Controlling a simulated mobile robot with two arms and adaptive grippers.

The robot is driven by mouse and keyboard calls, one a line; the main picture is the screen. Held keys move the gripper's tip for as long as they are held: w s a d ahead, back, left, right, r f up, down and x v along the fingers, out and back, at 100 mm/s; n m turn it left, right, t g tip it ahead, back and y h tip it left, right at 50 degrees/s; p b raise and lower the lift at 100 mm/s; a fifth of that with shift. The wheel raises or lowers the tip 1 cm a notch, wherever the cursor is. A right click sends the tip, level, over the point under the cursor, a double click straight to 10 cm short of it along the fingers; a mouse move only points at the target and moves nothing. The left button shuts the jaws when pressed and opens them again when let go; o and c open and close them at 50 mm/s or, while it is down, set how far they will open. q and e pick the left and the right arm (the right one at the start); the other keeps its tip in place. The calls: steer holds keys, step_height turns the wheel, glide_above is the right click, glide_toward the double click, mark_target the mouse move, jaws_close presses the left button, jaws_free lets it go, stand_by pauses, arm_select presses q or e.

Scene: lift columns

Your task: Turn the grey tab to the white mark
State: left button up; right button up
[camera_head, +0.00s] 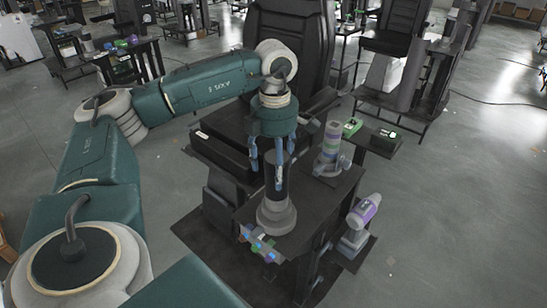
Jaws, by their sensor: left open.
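A dark upright cylinder (275,183) stands on a light grey round base (276,217) on the black table (235,183). My left gripper (270,170) points down over the top of this cylinder. My right gripper is not in view.
Small coloured blocks (260,246) sit at the near edge. Green devices (352,127) lie behind. A black chair (290,45) stands at the back.

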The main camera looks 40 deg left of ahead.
arm_select(q)
step_height(320, 180, up, 10)
steer(key=shift+s+a+f, duration=0.1)
steer(key=shift+s, duration=0.05)
steer(key=shift+c, duration=0.4)
